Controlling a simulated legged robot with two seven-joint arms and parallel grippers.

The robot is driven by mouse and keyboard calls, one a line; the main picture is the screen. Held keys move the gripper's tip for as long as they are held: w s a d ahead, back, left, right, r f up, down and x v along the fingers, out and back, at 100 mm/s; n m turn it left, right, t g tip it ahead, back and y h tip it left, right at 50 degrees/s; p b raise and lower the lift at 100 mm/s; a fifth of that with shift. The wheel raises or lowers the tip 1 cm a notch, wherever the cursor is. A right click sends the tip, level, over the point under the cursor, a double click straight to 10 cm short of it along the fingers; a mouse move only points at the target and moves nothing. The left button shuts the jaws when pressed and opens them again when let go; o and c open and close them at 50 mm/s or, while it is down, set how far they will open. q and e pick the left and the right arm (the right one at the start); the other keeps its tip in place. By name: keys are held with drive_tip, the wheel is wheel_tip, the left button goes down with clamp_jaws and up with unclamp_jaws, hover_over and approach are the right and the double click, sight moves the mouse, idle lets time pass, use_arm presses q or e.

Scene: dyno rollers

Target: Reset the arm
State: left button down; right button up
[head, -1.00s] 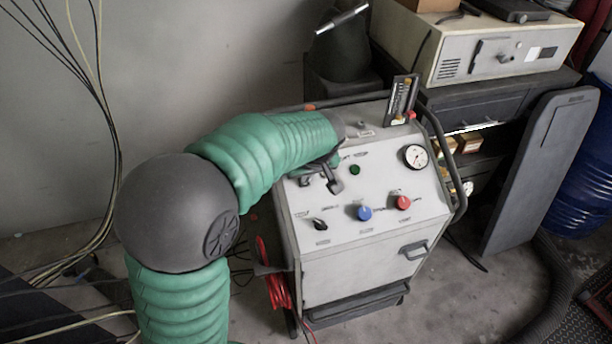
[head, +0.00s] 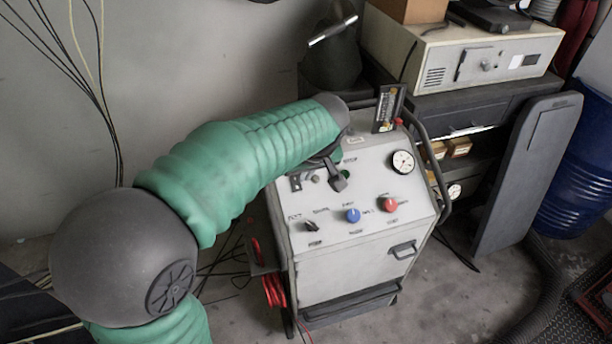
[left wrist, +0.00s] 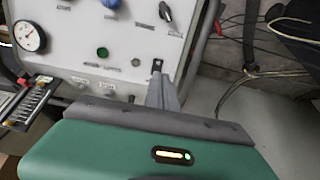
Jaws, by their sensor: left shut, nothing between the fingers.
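My left arm in green sleeves reaches in from the left in the head view. Its gripper (head: 338,182) is shut and empty, low over the upper left of the white control panel (head: 375,180). In the left wrist view the grey fingers (left wrist: 158,88) are together, their tips close by a small black switch (left wrist: 157,65); I cannot tell whether they touch. A green button (left wrist: 102,52) is beside them. The panel also carries a blue knob (head: 353,215), a red knob (head: 390,204), a black knob (head: 312,226) and a round gauge (head: 402,161). My right gripper is not in view.
The panel tops a wheeled cart with a dark tube rail (head: 428,150). A beige box device (head: 480,55) stands on a dark cabinet behind. A grey board (head: 525,175) and a blue barrel (head: 580,180) are at right. Cables (head: 105,90) hang at left.

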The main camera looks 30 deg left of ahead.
use_arm(q)
drive_tip(key=s+d+f+m+h+p, duration=0.2)
drive_tip(key=s+d+f+m+p, duration=0.1)
drive_tip(key=s+d+f+m, duration=0.2)
drive_tip(key=s+d+f+m+h+p, duration=0.2)
drive_tip(key=s+d+f+m+p, duration=0.2)
drive_tip(key=s, duration=0.4)
drive_tip(key=shift+s+d+f+m+g, duration=0.4)
drive_tip(key=shift+d+f, duration=0.1)
drive_tip(key=shift+f, duration=0.05)
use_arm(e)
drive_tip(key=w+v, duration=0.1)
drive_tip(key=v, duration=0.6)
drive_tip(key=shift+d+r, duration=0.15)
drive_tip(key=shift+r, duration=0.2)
use_arm(q)
drive_tip(key=shift+a, duration=0.1)
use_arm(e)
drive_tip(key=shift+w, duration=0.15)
use_arm(q)
drive_tip(key=shift+a, duration=0.15)
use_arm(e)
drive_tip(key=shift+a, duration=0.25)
